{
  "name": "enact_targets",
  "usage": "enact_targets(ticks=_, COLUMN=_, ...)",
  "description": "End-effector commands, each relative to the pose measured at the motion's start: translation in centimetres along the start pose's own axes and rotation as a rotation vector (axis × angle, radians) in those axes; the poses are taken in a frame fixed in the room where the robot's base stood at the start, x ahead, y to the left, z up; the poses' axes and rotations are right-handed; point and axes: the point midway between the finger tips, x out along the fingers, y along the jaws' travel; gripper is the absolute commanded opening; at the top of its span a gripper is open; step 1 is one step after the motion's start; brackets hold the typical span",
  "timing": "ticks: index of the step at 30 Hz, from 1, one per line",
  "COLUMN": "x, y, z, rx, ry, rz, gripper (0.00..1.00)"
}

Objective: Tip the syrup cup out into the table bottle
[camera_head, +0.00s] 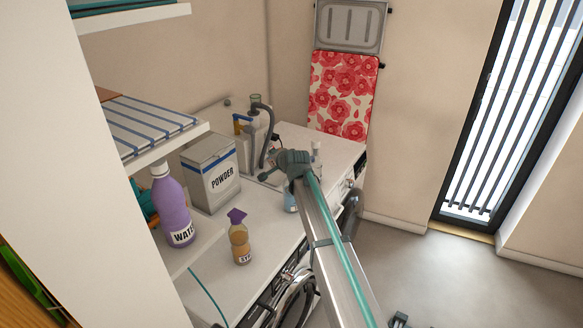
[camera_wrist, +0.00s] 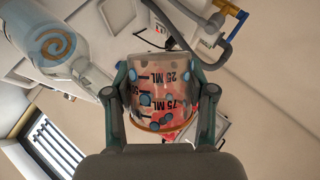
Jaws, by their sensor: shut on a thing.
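My gripper (camera_wrist: 160,100) is shut on the syrup cup (camera_wrist: 160,80), a clear measuring cup with ML marks, blue dots and an orange-pink tint. In the head view my gripper (camera_head: 280,172) is above the counter near the sink; the cup cannot be made out there. A pale blue clear bottle with an orange spiral (camera_wrist: 52,45), apparently the table bottle, is left of the cup in the wrist view. In the head view a pale blue bottle (camera_head: 290,202) is partly hidden behind my arm.
The tap hose (camera_head: 268,135) rises behind my gripper. A striped shelf (camera_head: 150,128) overhangs the left side.

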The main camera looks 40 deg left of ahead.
Motion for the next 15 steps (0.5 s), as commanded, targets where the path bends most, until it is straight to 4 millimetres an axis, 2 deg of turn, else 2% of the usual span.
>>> enact_targets(ticks=2, x=-0.22, y=-0.51, z=-0.01, rx=-0.049, ry=0.02, rz=0.018, gripper=0.19)
enact_targets(ticks=8, x=0.48, y=0.46, z=0.47, rx=-0.17, ry=0.076, rz=0.069, gripper=0.19)
enact_targets(ticks=14, x=0.16, y=-0.41, z=0.54, rx=-0.295, ry=0.132, rz=0.119, gripper=0.19)
enact_targets(ticks=15, x=0.48, y=0.05, z=0.89, rx=-0.312, ry=0.139, rz=0.128, gripper=0.19)
